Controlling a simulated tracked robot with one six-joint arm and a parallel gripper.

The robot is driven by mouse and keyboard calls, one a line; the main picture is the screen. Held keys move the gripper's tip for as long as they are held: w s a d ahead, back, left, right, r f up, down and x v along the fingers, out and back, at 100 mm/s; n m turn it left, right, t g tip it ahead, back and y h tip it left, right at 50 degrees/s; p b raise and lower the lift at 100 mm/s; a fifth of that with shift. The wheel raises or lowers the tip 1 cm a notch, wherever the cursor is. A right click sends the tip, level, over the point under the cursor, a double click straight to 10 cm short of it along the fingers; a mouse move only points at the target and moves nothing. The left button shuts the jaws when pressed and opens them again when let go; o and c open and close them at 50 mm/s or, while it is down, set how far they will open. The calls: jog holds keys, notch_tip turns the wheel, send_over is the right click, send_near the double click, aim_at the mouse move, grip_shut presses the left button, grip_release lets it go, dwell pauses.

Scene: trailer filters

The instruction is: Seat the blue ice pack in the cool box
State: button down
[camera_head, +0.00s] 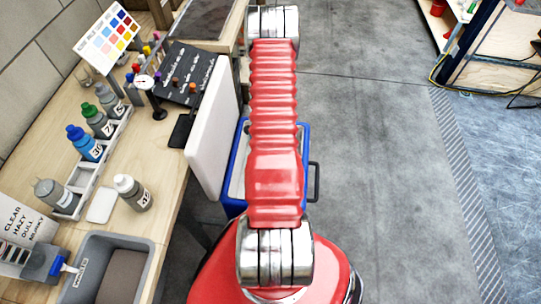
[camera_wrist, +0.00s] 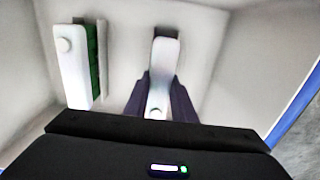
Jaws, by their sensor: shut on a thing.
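The cool box (camera_head: 237,192) stands open on the floor, blue outside and pale inside, mostly hidden behind my red arm. Its white lid (camera_head: 213,130) is tilted up on the left. The wrist view looks down into its pale interior (camera_wrist: 215,50). My black gripper (camera_wrist: 157,128) fills the bottom of that view and is shut.
In the wrist view, a white piece with a round knob (camera_wrist: 72,65) and a green strip (camera_wrist: 97,60) stands left of the ice pack. In the head view, a workbench (camera_head: 155,215) with bottles and a grey bin (camera_head: 85,270) lies left.

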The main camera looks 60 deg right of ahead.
jog(key=shift+f, duration=0.1)
jog(key=c, duration=1.5)
grip_release()
jog(key=shift+r, duration=6.15)
jog(key=shift+s, duration=0.1)
